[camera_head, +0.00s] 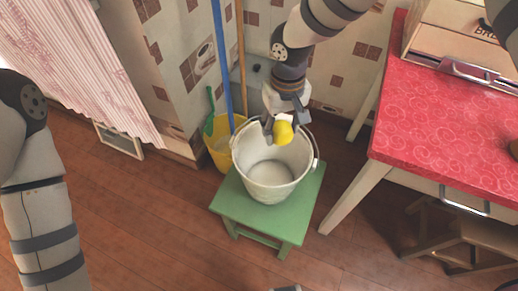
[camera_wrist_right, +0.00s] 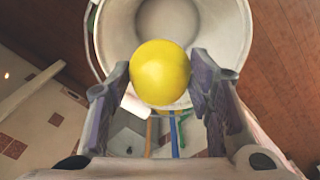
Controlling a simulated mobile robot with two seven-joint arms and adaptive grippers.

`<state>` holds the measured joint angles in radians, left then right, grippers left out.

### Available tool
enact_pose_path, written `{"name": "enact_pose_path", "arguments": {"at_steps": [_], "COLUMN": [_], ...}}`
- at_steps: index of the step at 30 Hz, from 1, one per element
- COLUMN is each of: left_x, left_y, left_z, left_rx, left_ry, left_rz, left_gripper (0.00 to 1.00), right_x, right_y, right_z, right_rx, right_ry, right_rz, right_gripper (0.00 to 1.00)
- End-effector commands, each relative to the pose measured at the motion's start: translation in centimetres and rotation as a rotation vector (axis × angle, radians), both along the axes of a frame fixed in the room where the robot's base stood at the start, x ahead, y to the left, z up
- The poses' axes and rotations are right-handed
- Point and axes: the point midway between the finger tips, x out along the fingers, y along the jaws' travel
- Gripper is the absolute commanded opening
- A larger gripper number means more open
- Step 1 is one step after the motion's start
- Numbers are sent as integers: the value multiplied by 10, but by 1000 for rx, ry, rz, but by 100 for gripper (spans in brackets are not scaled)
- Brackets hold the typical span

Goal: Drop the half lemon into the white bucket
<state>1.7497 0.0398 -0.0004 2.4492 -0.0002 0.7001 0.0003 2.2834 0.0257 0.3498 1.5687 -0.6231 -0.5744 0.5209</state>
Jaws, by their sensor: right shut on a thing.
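The yellow half lemon (camera_head: 283,132) is held by my right gripper (camera_head: 276,126) over the white bucket (camera_head: 272,188). In the right wrist view the lemon (camera_wrist_right: 160,72) sits between the two fingertips of the right gripper (camera_wrist_right: 160,85), with its rounded side showing; its cut face is hidden. The bucket (camera_wrist_right: 237,45) opens beyond the lemon in that view, and its visible bottom looks empty. My left arm comes in from the left in the head view, but its gripper is not clearly visible.
The bucket stands on a green stool (camera_head: 240,215). Behind it are a yellow bucket (camera_head: 220,152) and a blue pole (camera_head: 222,60). A table with a red cloth (camera_head: 440,130) stands to the right, bearing a bread box (camera_head: 460,30). The floor at left is clear.

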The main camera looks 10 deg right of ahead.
Motion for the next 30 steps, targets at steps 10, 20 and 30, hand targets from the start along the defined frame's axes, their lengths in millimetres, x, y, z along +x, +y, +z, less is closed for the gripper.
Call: {"name": "enact_pose_path", "arguments": {"at_steps": [10,20,30], "left_x": [-13,-27,-25], "left_y": [0,0,0], "left_z": [-12,-27,-26], "left_rx": [0,0,0], "left_ry": [45,90,86], "left_rz": [-1,-3,-3], "left_gripper": [83,83,83], "right_x": [-1,0,1], "right_y": [1,1,1], "right_z": [-32,-63,-61], "right_rx": [0,1,0], "right_ry": [9,1,-1], "right_rz": [2,1,1], "right_gripper": [25,25,71]}}
